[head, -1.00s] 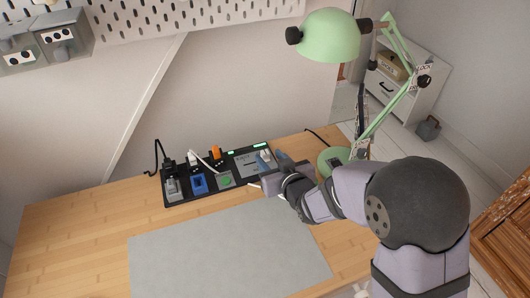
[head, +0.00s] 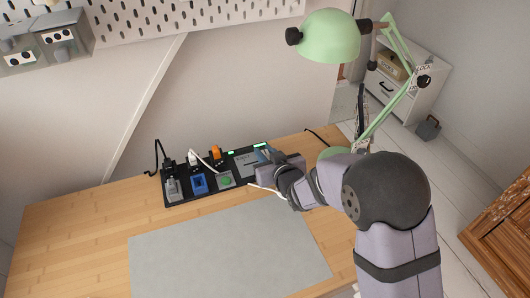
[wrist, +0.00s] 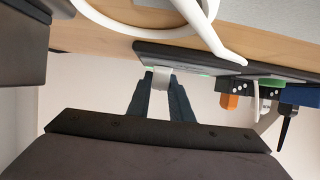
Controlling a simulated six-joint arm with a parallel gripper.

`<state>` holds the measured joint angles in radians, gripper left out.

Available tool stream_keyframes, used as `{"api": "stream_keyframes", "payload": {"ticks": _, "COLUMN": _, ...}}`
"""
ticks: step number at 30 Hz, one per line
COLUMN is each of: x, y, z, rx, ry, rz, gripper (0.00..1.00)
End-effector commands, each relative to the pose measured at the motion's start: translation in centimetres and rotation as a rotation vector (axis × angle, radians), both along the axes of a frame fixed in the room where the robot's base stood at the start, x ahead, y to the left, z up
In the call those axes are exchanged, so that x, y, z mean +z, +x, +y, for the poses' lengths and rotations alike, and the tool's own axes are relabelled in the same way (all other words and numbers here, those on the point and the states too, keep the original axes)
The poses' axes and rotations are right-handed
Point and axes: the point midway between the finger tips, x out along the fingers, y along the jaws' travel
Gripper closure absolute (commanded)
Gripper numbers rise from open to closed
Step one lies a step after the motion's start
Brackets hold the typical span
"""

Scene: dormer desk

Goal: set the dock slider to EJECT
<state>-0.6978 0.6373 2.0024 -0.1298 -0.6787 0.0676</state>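The black dock strip (head: 208,196) lies along the back of the wooden desk, with a light grey slider panel (head: 244,164) at its right end. My gripper (head: 266,156) is at that panel, and its fingers and wrist cover part of it. In the wrist view the dock (wrist: 190,62) appears along the top, with a small pale slider knob (wrist: 161,77) on it. My dark gripper fingers (wrist: 161,88) stand on either side of this knob, very close to it. I cannot tell whether they grip it. The slider's label and exact position are not readable.
A blue module (head: 199,184), a green button (head: 225,181) and an orange plug (head: 215,152) sit left of the panel. A white cable (wrist: 150,28) loops near my gripper. The green lamp (head: 332,35) stands to the right. The grey mat (head: 225,250) is clear.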

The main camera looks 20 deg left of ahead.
Motion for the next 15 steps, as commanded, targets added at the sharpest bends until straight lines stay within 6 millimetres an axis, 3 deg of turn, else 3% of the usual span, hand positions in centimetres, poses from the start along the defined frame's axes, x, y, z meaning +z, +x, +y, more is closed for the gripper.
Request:
{"api": "stream_keyframes", "payload": {"ticks": 5, "x": 0.0, "y": -0.2, "z": 0.3, "rx": 0.001, "ry": 0.000, "rz": -0.001, "gripper": 1.00}}
{"api": "stream_keyframes", "payload": {"ticks": 15, "x": 0.0, "y": -4.0, "z": 4.1, "rx": 0.004, "ry": 0.001, "rz": -0.002, "gripper": 1.00}}
